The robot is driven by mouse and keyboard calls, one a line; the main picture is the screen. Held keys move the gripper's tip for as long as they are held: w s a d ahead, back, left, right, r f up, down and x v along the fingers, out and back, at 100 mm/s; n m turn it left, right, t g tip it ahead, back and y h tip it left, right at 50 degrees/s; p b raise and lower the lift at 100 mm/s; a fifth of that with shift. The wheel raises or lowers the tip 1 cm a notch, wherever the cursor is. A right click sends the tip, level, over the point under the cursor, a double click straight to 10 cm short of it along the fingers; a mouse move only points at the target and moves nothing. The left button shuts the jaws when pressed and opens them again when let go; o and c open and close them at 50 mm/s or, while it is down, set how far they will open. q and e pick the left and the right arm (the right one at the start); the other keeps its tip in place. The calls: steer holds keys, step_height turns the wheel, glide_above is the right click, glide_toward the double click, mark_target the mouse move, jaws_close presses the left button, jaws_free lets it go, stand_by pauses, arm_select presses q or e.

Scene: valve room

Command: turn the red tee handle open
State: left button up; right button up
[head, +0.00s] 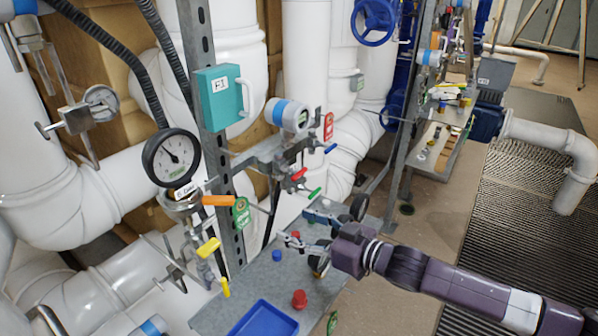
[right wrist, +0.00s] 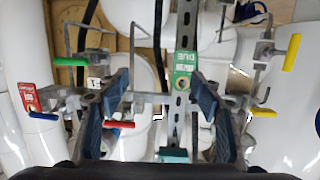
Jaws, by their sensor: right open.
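The red tee handle (head: 299,174) sits on the grey pipe manifold between a green handle (head: 314,193) and a blue handle (head: 330,148). It also shows in the right wrist view (right wrist: 118,124), apart from the green handle (right wrist: 70,61) and close to the left-hand finger in that picture. My right gripper (head: 303,229) is open with nothing between its fingers. In the head view it hangs below the red handle, over the grey bench. Its two dark blue finger pads show spread in the right wrist view (right wrist: 160,95). My left gripper is not in view.
A round gauge (head: 171,158), orange handle (head: 218,200) and yellow handles (head: 209,247) stand to the left. A teal box (head: 220,95) is above. The bench (head: 235,290) holds a blue tray (head: 263,320) and red knob (head: 299,299). Steel uprights and white pipes crowd behind.

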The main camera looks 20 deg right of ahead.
steer(key=t+y, duration=0.1)
steer(key=y, duration=0.1)
glide_toward(302, 173)
steer(key=x, duration=0.3)
steer(key=shift+n, duration=0.3)
steer(key=p+x, duration=0.2)
steer(key=x, duration=0.4)
steer(key=shift+w+a+r, duration=0.1)
steer(key=shift+w+a, duration=0.15)
steer(key=shift+w, duration=0.05)
steer(key=shift+w+a, duration=0.3)
steer(key=shift+w, duration=0.05)
steer(key=c, duration=1.2)
steer(key=shift+o, duration=0.2)
